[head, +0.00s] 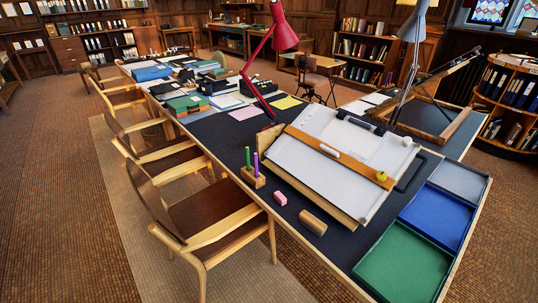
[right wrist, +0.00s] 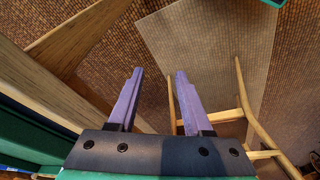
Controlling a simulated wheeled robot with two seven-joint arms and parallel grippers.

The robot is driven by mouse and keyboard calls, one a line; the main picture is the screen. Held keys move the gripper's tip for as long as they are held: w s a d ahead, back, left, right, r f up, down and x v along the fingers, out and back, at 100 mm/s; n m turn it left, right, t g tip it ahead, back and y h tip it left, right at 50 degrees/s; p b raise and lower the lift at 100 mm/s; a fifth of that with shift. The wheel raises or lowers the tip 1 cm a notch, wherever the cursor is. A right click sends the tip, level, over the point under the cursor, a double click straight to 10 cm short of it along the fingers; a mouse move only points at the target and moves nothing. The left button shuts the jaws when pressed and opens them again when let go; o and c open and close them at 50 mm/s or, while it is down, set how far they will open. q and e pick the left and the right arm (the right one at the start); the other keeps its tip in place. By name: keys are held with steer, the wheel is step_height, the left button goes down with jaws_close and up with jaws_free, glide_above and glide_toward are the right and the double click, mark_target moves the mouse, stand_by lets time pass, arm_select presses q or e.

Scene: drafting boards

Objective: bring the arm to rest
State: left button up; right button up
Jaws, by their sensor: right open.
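My right gripper (right wrist: 160,85) shows in the right wrist view with its two purple fingers spread apart. Nothing is between the fingers. Behind them I see the brown floor, a paler mat and light wooden chair parts. Neither of my grippers shows in the head view, and my left gripper is in no view. The drafting board (head: 335,139) lies on the dark table with a wooden straightedge (head: 330,151) across it. A small yellow object (head: 381,176) sits at the straightedge's right end.
A pen holder (head: 253,178), a pink block (head: 280,198) and a wooden block (head: 313,222) stand before the board. Green (head: 403,262), blue (head: 437,216) and grey (head: 460,180) trays line the right edge. A red lamp (head: 283,38) rises behind. Chairs (head: 225,210) line the left side.

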steer(key=s+d+f+g, duration=0.1)
steer(key=s+f, duration=0.5)
steer(key=f, duration=0.5)
steer(key=s+d+f+g, duration=0.1)
steer(key=s+f, duration=0.5)
steer(key=f, duration=0.6)
steer(key=s+d+f, duration=0.1)
steer(key=s+f, duration=0.2)
steer(key=s, duration=0.5)
steer(key=shift+f, duration=0.4)
steer(key=shift+s+d, duration=0.1)
